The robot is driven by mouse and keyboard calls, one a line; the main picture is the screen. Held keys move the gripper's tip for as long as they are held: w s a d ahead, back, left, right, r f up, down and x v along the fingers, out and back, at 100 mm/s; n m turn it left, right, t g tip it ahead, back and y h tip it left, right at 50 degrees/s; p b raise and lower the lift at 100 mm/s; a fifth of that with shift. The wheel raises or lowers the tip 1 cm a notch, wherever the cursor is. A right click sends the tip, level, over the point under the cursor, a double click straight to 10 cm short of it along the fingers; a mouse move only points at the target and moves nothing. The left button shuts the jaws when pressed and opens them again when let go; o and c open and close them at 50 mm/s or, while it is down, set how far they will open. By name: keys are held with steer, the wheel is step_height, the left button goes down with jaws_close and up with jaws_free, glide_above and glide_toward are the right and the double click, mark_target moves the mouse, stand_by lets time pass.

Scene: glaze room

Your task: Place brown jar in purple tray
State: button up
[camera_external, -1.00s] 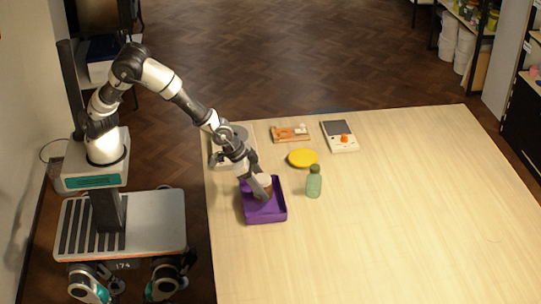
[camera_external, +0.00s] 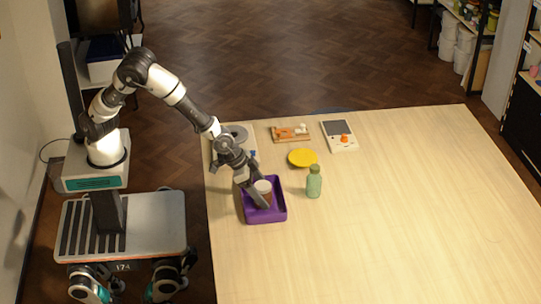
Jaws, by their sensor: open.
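The brown jar (camera_external: 262,196) has a pale top and stands inside the purple tray (camera_external: 265,217), toward its back left part. The tray lies on the table near its left edge. My gripper (camera_external: 258,200) is open, low over the tray, with its fingers at the jar. One finger shows in front of the jar. Whether the fingers touch the jar cannot be told at this size.
On the wooden table (camera_external: 400,220), a green bottle (camera_external: 314,183) stands right of the tray. A yellow disc (camera_external: 302,158) lies behind it. An orange-topped board (camera_external: 291,133), a white device with an orange knob (camera_external: 340,137) and a grey round item (camera_external: 237,134) are farther back. The right side is clear.

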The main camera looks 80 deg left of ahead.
steer(key=p+v, duration=0.3)
steer(key=v, duration=0.9)
steer(key=shift+r+p, duration=0.2)
steer(key=shift+p, duration=0.1)
